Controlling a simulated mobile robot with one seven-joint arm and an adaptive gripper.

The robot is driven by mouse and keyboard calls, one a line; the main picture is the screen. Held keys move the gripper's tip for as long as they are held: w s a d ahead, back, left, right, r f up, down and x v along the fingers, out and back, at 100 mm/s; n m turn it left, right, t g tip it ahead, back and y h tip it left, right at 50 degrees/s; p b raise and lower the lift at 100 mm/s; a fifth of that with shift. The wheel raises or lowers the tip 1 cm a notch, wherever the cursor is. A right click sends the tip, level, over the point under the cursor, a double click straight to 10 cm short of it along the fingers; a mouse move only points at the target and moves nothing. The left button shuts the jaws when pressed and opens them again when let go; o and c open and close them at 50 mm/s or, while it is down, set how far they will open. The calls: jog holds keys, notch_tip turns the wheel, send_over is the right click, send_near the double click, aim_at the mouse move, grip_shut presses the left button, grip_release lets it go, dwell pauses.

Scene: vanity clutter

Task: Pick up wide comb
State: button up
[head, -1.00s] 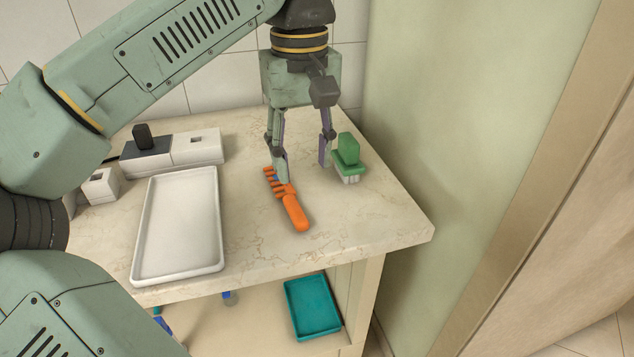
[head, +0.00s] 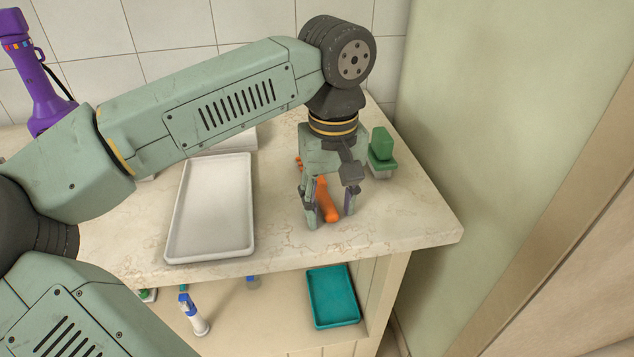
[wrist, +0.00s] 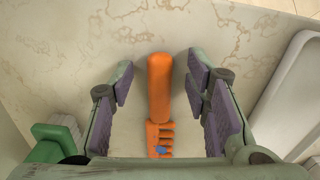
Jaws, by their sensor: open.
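The orange wide comb (head: 326,203) lies on the marble counter, its handle toward the front edge and its toothed end toward the back. My gripper (head: 330,220) is over it, pointing down, with the fingers on either side of the handle. In the wrist view the comb (wrist: 160,90) lies between the two open fingers (wrist: 158,85), with a gap on each side. A small blue patch shows at its toothed end. In the head view my gripper hides part of the comb.
A green brush (head: 382,150) stands close behind and right of my gripper. A white tray (head: 178,222) lies to the left. A purple device (head: 42,95) stands at the far left. A teal tray (head: 333,296) is on the shelf below. The counter's front right is clear.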

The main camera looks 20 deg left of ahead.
jog(key=shift+c, duration=0.2)
jog(key=c, duration=0.9)
jog(key=shift+r, duration=0.2)
